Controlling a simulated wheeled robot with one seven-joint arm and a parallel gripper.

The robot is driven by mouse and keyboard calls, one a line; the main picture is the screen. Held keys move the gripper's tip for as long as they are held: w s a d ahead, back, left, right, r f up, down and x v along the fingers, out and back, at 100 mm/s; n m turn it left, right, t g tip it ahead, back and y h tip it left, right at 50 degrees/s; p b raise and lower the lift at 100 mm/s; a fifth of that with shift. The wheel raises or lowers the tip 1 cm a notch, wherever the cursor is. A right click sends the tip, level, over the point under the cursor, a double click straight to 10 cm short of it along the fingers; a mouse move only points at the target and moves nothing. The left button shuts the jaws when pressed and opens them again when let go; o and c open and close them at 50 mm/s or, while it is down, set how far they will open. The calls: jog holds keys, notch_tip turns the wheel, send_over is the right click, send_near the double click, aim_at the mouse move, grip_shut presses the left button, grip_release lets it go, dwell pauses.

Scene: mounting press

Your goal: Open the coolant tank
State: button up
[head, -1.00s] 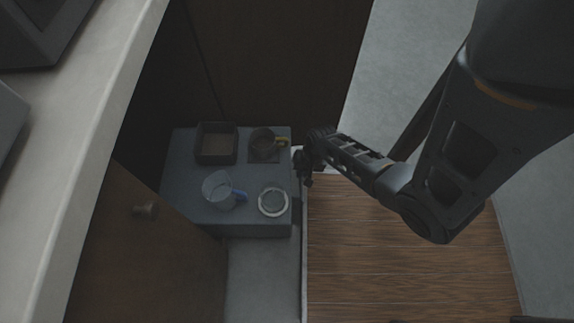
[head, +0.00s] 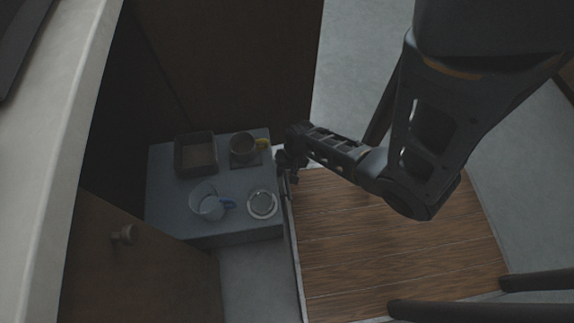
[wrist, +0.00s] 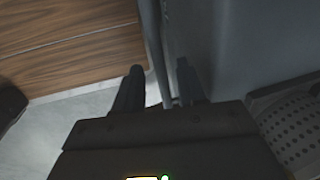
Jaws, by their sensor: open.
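A low grey box (head: 258,228), which seems to be the coolant tank, stands in the recess in the head view, with vessels on its flat top. No separate lid can be made out. My gripper (head: 288,178) is at the box's right edge, its jaws small and dark there. In the wrist view my gripper (wrist: 160,75) is open, and a thin grey upright bar (wrist: 155,45) shows between its two fingers. A plain grey face (wrist: 235,45) lies just right of the fingers. I cannot tell whether the fingers touch the bar or that face.
On the box are a square tray (head: 196,137), a yellow-handled cup (head: 242,146), a clear blue-handled jug (head: 203,197) and a round dish (head: 262,205). A wooden door (head: 120,275) with a knob stands at left. A wood-grain panel (head: 390,245) lies to the right.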

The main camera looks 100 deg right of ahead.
notch_tip(320, 180, up, 8)
jog(key=s+p, duration=0.1)
jog(key=p, duration=0.2)
jog(key=shift+s+f, duration=0.2)
jog(key=shift+s, duration=0.05)
dwell(0.5)
